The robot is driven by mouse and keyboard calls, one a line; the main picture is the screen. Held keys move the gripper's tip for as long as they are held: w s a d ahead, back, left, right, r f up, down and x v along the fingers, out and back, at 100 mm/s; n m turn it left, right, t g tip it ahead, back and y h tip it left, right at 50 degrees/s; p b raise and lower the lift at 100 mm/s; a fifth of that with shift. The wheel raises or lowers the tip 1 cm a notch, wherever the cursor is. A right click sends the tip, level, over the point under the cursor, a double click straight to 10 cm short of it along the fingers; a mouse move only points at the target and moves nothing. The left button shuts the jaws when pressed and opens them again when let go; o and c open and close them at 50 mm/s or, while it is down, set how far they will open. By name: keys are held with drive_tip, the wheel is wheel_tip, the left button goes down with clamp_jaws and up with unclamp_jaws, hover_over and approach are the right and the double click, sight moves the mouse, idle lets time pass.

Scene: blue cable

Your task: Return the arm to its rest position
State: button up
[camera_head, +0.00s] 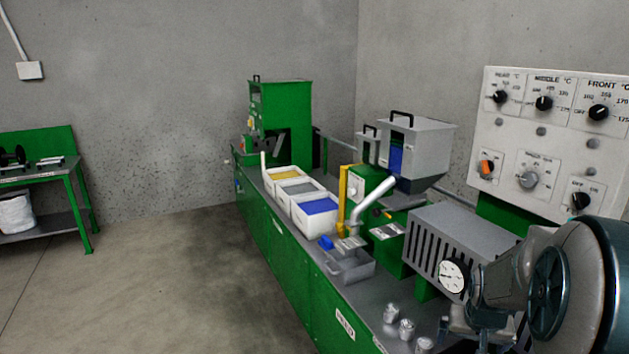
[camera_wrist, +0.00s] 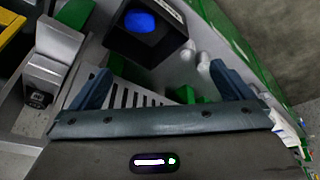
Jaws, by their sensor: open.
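My gripper (camera_head: 478,335) is at the lower right in the head view, at the end of my arm, in front of the grey slotted housing with the round gauge. In the wrist view my gripper (camera_wrist: 163,85) shows two dark blue fingers spread wide apart, with nothing held between them. Beyond the fingers lie a white slotted surface and a dark open tray (camera_wrist: 178,42) with a blue piece (camera_wrist: 140,22) in it. My arm hides part of the bench's right end in the head view.
A white control panel (camera_head: 553,203) with knobs stands close behind my arm. The slotted housing (camera_head: 455,235), metal cups (camera_head: 406,329), a grey tray (camera_head: 352,266) and white bins (camera_head: 312,222) crowd the green bench. The floor to the left is clear.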

drive_tip(key=s+a+r+n, duration=0.1)
drive_tip(key=s+a+r, duration=0.2)
drive_tip(key=a, duration=0.3)
drive_tip(key=s+a+r+n+y+p, duration=0.1)
drive_tip(key=s+a+r+n, duration=0.1)
drive_tip(key=s+a, duration=0.4)
drive_tip(key=s+a+r+n+y+p, duration=0.1)
drive_tip(key=s+a+r, duration=0.3)
drive_tip(key=a, duration=0.4)
drive_tip(key=shift+s+a+g, duration=0.25)
drive_tip(key=shift+s+g, duration=0.05)
